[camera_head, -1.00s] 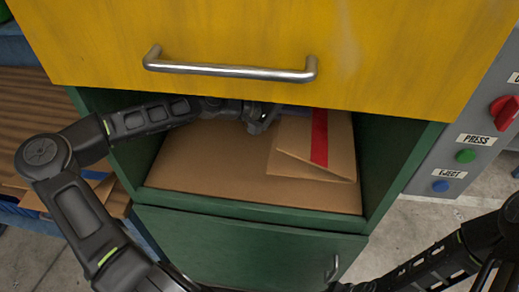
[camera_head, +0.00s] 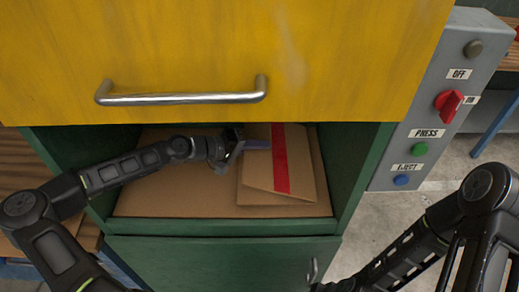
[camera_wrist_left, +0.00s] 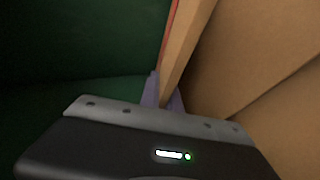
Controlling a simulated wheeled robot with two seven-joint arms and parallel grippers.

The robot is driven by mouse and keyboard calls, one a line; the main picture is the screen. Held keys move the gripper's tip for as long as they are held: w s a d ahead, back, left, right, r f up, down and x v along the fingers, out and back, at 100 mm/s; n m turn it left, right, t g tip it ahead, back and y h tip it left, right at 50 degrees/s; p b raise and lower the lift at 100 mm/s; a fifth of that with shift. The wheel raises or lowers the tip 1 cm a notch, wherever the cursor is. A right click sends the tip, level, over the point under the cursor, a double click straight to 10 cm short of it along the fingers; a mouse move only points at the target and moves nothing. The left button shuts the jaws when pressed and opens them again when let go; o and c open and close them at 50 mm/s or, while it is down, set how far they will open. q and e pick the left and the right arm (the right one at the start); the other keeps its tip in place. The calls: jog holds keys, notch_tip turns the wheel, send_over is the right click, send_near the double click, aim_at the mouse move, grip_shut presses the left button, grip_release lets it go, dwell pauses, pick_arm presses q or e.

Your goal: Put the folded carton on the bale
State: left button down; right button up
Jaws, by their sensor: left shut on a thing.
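The folded carton (camera_head: 300,160) is a flat brown piece with a red stripe, inside the green chamber under the yellow door. My left gripper (camera_head: 243,146) is at its left edge and shut on it. In the left wrist view the carton's edge (camera_wrist_left: 185,45) sits between the fingertips (camera_wrist_left: 163,95). The bale (camera_head: 165,198) is the broad brown block filling the chamber floor. The carton overlaps its right part; I cannot tell whether they touch. My right arm is at the right, but its gripper is out of frame.
The yellow door (camera_head: 200,50) with its metal handle (camera_head: 180,98) hangs just above my left forearm. Green chamber walls (camera_head: 355,165) stand close on both sides. A grey control panel (camera_head: 425,120) with a red switch and buttons is at the right.

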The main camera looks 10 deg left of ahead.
pick_arm(q)
jog(key=shift+f, duration=0.9)
jog(key=c, duration=2)
grip_release()
jog(key=shift+f, duration=0.15)
jog(key=shift+c, duration=0.2)
jog(key=o, duration=0.5)
jog(key=shift+c, duration=0.2)
jog(key=shift+r, duration=0.2)
jog(key=shift+s+a, duration=0.15)
jog(key=shift+a, duration=0.1)
jog(key=b+v, duration=0.2)
jog(key=v, duration=0.9)
jog(key=shift+r+b, duration=0.15)
jog(key=shift+b, duration=0.2)
